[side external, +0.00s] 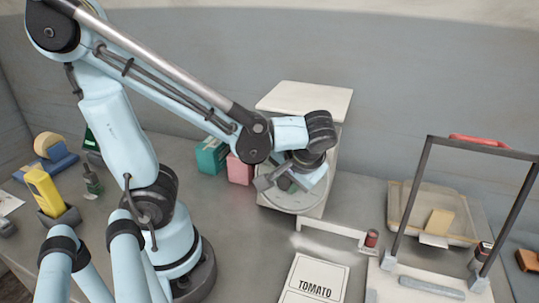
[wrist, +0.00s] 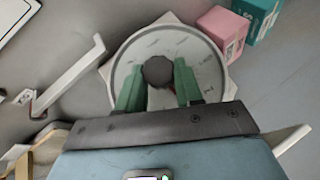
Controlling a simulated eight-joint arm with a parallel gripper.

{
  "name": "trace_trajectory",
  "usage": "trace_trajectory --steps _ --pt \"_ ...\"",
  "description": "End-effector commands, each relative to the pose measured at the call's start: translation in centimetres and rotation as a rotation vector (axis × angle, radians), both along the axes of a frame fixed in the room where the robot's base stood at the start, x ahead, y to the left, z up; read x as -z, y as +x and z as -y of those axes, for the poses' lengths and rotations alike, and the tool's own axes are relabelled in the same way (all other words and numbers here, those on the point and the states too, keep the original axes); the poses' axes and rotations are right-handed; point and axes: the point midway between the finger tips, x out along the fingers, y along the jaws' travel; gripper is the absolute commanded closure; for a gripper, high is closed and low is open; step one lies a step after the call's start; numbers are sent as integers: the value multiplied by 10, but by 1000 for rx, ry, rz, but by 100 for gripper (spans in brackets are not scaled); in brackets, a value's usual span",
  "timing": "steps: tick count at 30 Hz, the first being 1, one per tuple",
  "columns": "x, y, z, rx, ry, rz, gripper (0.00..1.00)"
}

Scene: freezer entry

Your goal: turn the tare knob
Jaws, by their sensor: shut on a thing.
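A white scale (side external: 318,101) stands at the back with a flat top plate and a round dial (side external: 292,202) low on its front. The dial (wrist: 203,62) also faces the wrist view, pale with dark marks. The tare knob (wrist: 157,70), dark and round, sits at the dial's centre. My gripper (side external: 290,184) is in front of the dial and hides the knob in the side view. In the wrist view the green fingers of my gripper (wrist: 159,82) are on either side of the knob, shut on it.
Pink (side external: 239,169) and teal (side external: 211,156) boxes stand left of the scale. A white bracket arm (side external: 331,228) reaches right from its base. A tomato label sheet (side external: 314,282) lies in front. A dark frame with a red handle (side external: 480,142) and a tray (side external: 402,207) stand right.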

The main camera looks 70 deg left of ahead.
Motion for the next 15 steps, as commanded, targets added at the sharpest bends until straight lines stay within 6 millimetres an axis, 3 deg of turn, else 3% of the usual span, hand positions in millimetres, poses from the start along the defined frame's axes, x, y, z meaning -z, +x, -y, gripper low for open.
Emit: trace_trajectory --steps 15 --pt "2 2 3 96 162 -162 95"
